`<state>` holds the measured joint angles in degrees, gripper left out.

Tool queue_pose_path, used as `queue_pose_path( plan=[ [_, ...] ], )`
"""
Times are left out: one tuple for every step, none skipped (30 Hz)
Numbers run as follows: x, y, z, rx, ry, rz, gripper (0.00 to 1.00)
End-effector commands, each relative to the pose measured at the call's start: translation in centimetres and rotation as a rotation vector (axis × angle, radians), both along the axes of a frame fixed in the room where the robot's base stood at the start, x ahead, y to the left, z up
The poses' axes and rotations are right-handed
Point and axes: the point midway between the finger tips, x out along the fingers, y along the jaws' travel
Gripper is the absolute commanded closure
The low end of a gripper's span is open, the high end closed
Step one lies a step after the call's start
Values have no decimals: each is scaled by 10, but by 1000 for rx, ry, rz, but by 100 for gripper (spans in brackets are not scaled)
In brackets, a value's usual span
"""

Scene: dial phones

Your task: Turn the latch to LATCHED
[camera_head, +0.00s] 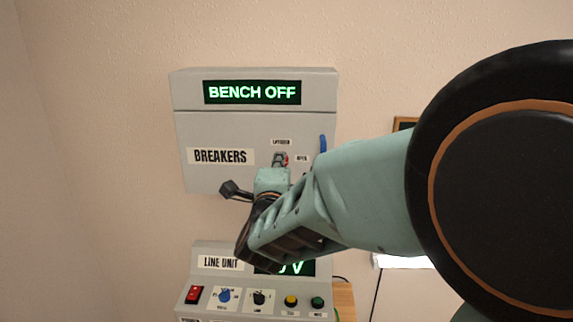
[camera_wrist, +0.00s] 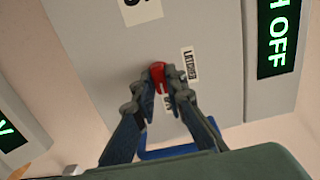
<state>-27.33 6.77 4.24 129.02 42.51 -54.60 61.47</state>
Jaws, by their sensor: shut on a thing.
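The red latch (camera_wrist: 158,76) is on the grey breaker box (camera_head: 240,127), between the fingers of my gripper (camera_wrist: 159,74). The fingers are shut on it from both sides.
A blue handle (camera_head: 323,143) is on the box's right side. The box display (camera_head: 253,92) reads BENCH OFF. Below stands the line unit (camera_head: 215,248) with a red switch (camera_head: 194,294), knobs and buttons. My arm covers much of the right side.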

Motion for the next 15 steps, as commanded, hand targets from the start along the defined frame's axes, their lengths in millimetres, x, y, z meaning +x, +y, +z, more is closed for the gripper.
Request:
queue_pose_path(
  plan=[
    [0,-1,1,-1,-1,-1,100],
    [0,-1,1,-3,-1,-1,100],
    [0,-1,1,-7,-1,-1,100],
    [0,-1,1,-11,-1,-1,100],
    [1,-1,1,-17,-1,-2,100],
    [1,-1,1,-26,-1,-2,100],
    [1,-1,1,-34,-1,-2,100],
    [1,-1,1,-46,0,-2,100],
    [1,-1,1,-62,0,-2,100],
    [1,-1,1,-77,1,-2,100],
    [1,-1,1,-93,0,-2,100],
    [1,-1,1,-118,1,-3,100],
    [1,-1,1,-139,2,-3,100],
    [1,-1,1,-160,2,-3,100],
    [1,-1,1,-191,3,-3,100]
  ],
)
